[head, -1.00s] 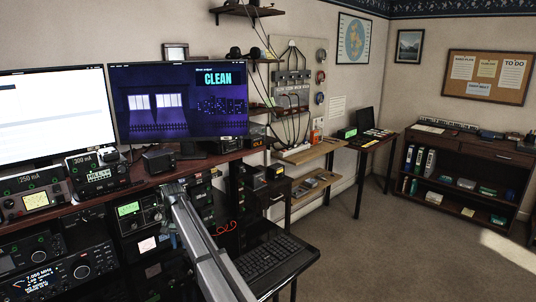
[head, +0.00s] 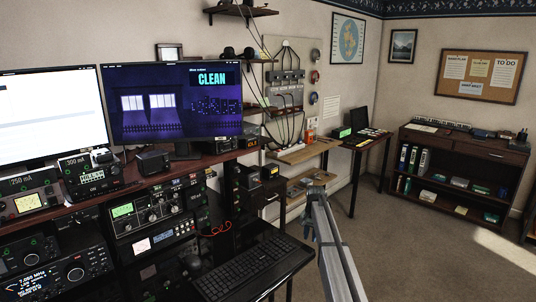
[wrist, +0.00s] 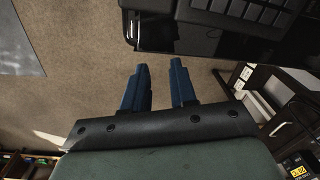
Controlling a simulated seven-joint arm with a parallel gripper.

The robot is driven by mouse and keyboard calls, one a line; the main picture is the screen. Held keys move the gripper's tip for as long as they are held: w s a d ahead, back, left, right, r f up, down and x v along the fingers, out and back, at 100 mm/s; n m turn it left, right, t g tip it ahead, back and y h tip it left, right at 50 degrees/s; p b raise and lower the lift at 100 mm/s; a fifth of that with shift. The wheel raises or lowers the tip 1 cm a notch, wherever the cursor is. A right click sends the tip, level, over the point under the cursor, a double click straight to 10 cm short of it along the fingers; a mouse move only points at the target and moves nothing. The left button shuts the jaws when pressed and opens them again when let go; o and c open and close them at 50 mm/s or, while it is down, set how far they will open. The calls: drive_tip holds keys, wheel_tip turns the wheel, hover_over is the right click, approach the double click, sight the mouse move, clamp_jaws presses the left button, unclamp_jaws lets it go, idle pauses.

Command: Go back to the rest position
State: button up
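My gripper (wrist: 160,85) shows in the wrist view as two blue fingers set apart, with nothing between them. Bare carpet shows past the fingertips, and the black desk edge lies beyond them. In the head view my arm reaches up from the bottom, right of the keyboard; the gripper itself is too small and hidden there to make out. The radio with the green display (head: 150,208) stands on the desk shelf, clear of my arm. Its knobs are in full view.
The keyboard (head: 252,267) lies on the black desk left of my arm. Two monitors (head: 175,103) stand above the radios. Wooden wall shelves (head: 305,152) and a drawer unit are beyond the arm. Open carpet (head: 420,255) lies to the right.

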drive_tip(key=s+d+f+m, duration=0.1)
drive_tip(key=s+d+f, duration=0.4)
drive_tip(key=d, duration=0.4)
drive_tip(key=s+f+g, duration=0.2)
drive_tip(key=s+f, duration=0.9)
drive_tip(key=f, duration=0.3)
drive_tip(key=s+a+f+n+g, duration=0.1)
drive_tip(key=s+a+f, duration=0.1)
drive_tip(key=s+f, duration=0.6)
drive_tip(key=s+a+f+n+g, duration=0.1)
drive_tip(key=s+a+f+n, duration=0.15)
drive_tip(key=s, duration=1.05)
drive_tip(key=s+a+f+n+g, duration=0.1)
drive_tip(key=s+a+f, duration=0.2)
drive_tip(key=s+f, duration=0.5)
drive_tip(key=s+a+n+g, duration=0.2)
drive_tip(key=s, duration=2.5)
drive_tip(key=shift+a, duration=0.25)
drive_tip(key=shift+s+r, duration=0.1)
